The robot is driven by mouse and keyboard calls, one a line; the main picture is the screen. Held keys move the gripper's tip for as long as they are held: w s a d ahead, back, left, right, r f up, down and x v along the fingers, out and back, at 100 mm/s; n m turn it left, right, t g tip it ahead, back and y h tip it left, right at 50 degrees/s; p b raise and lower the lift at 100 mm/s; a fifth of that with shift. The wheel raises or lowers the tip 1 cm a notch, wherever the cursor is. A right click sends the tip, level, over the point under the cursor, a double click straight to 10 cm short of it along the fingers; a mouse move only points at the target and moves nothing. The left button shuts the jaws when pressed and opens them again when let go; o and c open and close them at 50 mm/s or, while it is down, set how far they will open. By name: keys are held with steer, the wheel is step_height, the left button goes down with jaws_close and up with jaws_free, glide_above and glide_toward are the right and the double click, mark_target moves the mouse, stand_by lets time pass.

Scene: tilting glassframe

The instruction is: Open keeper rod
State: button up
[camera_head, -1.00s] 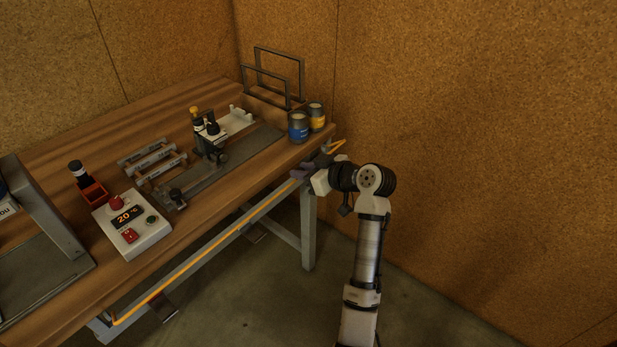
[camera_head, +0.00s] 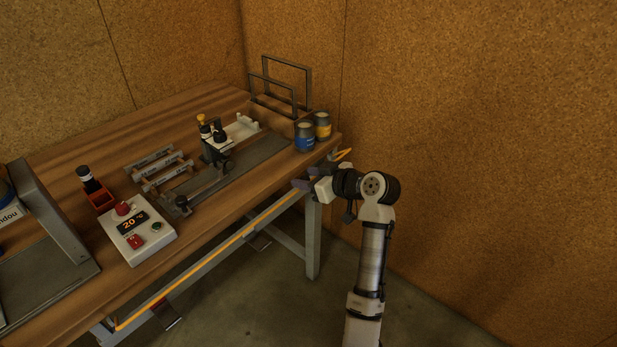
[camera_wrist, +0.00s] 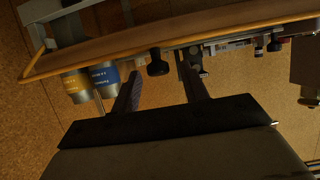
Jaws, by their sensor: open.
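An orange rod (camera_head: 210,263), which I take to be the keeper rod, runs along the front edge of the workbench. Its bent end (camera_head: 345,154) shows at the right corner, beyond my gripper. My gripper (camera_head: 305,184) is at the bench's front right corner, close to the rod, and hides part of it. In the wrist view the rod (camera_wrist: 230,35) crosses above the two fingers. I cannot tell whether a finger touches the rod.
A blue can (camera_head: 304,138) and a yellow can (camera_head: 322,127) stand near the corner. A wire rack (camera_head: 285,75), a dark fixture (camera_head: 215,145) and a control box (camera_head: 138,235) are on the bench (camera_head: 60,160). Floor is free in front.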

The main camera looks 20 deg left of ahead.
steer(key=shift+d, duration=0.1)
steer(key=b+v, duration=0.3)
steer(key=v, duration=1)
steer(key=shift+d+r, duration=0.15)
steer(key=shift+d, duration=0.1)
steer(key=shift+s, duration=0.15)
